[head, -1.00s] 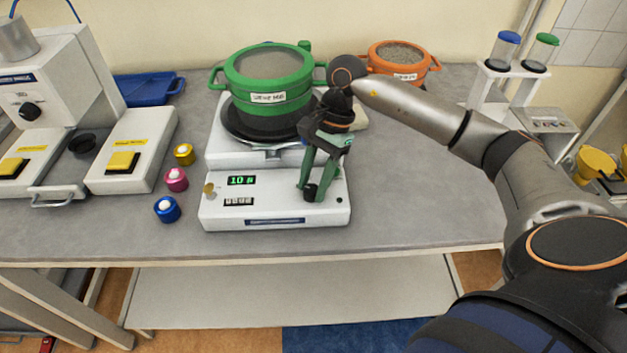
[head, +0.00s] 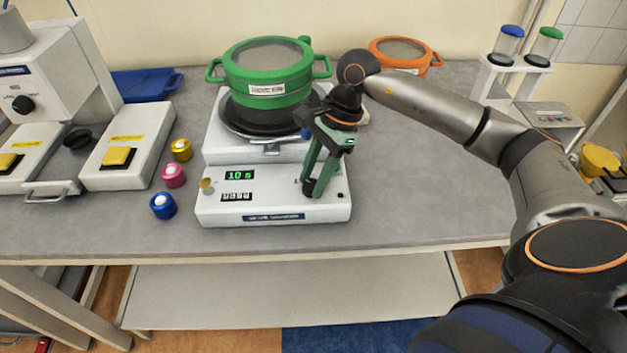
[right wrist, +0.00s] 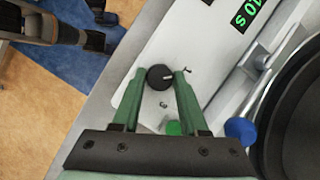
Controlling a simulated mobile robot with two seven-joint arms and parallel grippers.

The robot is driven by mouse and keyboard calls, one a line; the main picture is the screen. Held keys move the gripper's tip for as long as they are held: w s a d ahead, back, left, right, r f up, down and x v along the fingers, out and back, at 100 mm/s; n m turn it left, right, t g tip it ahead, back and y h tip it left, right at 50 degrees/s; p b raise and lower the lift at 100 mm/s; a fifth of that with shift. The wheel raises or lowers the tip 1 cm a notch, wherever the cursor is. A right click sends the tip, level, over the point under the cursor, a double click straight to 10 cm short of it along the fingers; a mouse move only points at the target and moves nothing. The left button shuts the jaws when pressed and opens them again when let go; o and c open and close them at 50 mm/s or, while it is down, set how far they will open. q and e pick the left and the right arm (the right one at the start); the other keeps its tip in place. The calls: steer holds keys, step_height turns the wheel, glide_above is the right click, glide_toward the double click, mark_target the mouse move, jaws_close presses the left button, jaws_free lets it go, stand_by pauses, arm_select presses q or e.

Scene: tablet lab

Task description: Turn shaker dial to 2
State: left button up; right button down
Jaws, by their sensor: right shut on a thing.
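The sieve shaker (head: 215,208) is a white box on the bench with a green display (head: 239,175) reading about 10 s. A green sieve pot (head: 268,85) sits on its dark plate. My right gripper (head: 314,190) reaches down to the right part of the shaker's front panel. In the right wrist view the black dial (right wrist: 159,77), with a pale pointer line, lies between the fingertips of my right gripper (right wrist: 160,82), which is shut on it. The dial's scale marks are too small to read. In the head view the fingers mostly hide the dial. My left gripper is not in view.
A blue knob (right wrist: 240,130) is close to the fingers in the right wrist view. An orange pot (head: 408,52) stands behind. The bench right of the shaker is clear.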

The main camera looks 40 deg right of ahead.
steer(key=m+t+b, duration=0.1)
steer(key=m, duration=0.1)
steer(key=m+b, duration=0.2)
steer(key=shift+s+f+m+t, duration=0.15)
steer(key=shift+m+t, duration=0.15)
steer(key=shift+t, duration=0.1)
steer(key=shift+m+t+h+b, duration=0.6)
steer(key=shift+m+b, duration=0.4)
steer(key=shift+m, duration=1)
steer(key=shift+r, duration=0.2)
steer(key=shift+c, duration=2.2)
jaws_free()
steer(key=v, duration=1.2)
steer(key=shift+s+r, duration=0.15)
steer(key=shift+r, duration=0.1)
